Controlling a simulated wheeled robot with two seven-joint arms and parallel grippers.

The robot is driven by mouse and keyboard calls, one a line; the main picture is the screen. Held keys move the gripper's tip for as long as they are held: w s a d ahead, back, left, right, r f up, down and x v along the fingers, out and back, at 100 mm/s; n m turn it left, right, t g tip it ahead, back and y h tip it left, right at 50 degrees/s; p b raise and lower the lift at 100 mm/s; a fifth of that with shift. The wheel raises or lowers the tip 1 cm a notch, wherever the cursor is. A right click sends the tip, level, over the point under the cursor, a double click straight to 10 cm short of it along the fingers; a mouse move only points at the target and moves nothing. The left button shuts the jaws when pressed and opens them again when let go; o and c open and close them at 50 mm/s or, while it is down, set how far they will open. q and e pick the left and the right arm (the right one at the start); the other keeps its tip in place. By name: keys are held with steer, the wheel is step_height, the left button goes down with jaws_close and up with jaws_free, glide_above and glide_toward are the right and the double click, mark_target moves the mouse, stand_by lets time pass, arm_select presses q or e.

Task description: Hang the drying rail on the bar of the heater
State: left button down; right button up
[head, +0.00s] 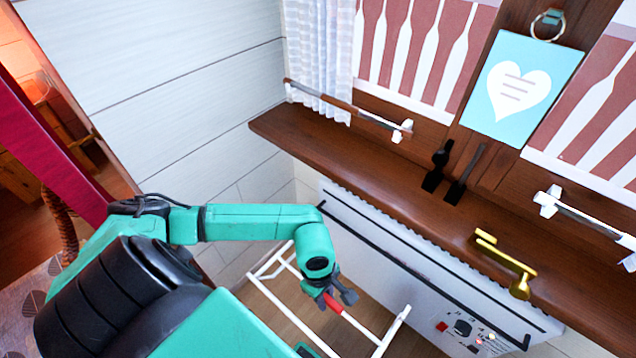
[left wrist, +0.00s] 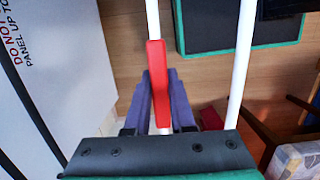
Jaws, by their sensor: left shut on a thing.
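The drying rail (head: 393,330) is a white tube frame with a red grip (head: 333,303), hanging low in front of the heater. My left gripper (head: 338,298) is shut on the red grip. In the left wrist view, the fingers (left wrist: 158,95) sit either side of the red grip, and a second white tube of the rail (left wrist: 243,60) runs beside it. The heater (head: 390,278) is a white panel under the window sill, with a black bar (head: 420,275) along its front. The rail is apart from the bar, on its room side. The rail's lower part is partly hidden by my arm. My right gripper is out of view.
The brown window sill (head: 380,165) juts out above the heater. A gold handle (head: 505,265) and two black fittings (head: 462,178) are on the window side. A control panel (head: 475,332) is at the heater's lower right. A dark green-edged board (left wrist: 240,25) shows in the wrist view.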

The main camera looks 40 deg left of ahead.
arm_select(q)
steer(key=w+f+b, duration=0.2)
steer(key=w+b, duration=0.3)
steer(key=w, duration=0.6)
steer(key=shift+d+f, duration=0.15)
steer(key=shift+d, duration=0.2)
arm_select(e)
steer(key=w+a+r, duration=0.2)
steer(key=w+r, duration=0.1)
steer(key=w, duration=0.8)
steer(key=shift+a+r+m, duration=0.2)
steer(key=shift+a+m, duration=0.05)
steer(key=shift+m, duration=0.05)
arm_select(q)
steer(key=shift+w, duration=0.1)
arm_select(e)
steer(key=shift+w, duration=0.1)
arm_select(q)
steer(key=c, duration=0.7)
jaws_free()
steer(key=r, duration=0.4)
steer(key=a+r, duration=0.1)
steer(key=r, duration=0.4)
steer(key=a+r+p, duration=0.1)
steer(key=r, duration=0.4)
steer(key=shift+r, duration=0.2)
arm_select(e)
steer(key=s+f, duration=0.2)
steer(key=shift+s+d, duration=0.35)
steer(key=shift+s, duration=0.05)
